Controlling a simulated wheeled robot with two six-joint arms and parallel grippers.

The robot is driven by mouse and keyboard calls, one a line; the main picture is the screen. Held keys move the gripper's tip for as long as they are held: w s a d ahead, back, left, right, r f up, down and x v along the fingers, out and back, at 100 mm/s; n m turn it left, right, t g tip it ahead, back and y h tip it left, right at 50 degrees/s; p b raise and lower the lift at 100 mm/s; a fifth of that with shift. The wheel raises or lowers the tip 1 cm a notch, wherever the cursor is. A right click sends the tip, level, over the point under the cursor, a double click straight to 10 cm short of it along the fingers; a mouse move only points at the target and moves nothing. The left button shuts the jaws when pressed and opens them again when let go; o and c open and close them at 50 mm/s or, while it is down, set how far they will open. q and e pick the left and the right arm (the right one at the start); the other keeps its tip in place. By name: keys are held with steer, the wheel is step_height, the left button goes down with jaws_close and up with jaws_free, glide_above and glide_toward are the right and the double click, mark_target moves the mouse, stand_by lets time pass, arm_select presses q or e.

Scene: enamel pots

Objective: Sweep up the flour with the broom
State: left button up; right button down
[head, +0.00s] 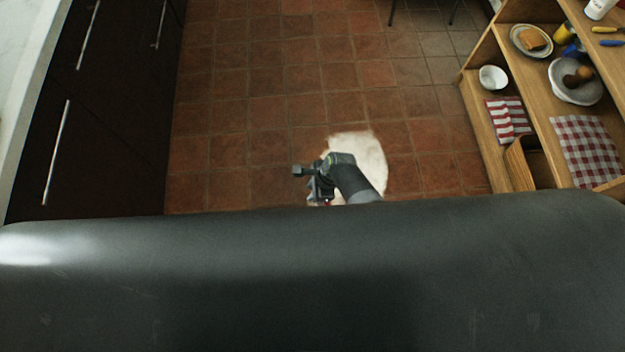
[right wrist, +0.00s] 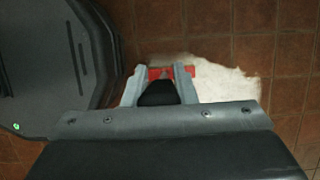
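A white patch of flour (head: 362,158) lies on the red tiled floor; it also shows in the right wrist view (right wrist: 225,80). My right gripper (head: 318,190) is low over the left part of the flour. In the right wrist view its two grey fingers (right wrist: 160,72) stand on either side of a dark handle-like part, with the red broom (right wrist: 190,70) showing between and beyond the fingertips, over the flour. The gripper appears shut on the broom. Most of the broom is hidden by my gripper and body. My left gripper is not in view.
Dark cabinets (head: 110,90) with long handles line the left. A wooden shelf (head: 487,125) on the right holds a white bowl (head: 493,78), a striped cloth (head: 508,118) and a checked cloth (head: 585,150). The floor between is clear; thin dark legs stand at the back.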

steer(key=w+d+b, duration=0.2)
steer(key=d, duration=3.2)
step_height(320, 180, up, 4)
steer(key=p, duration=0.4)
steer(key=shift+a, duration=0.1)
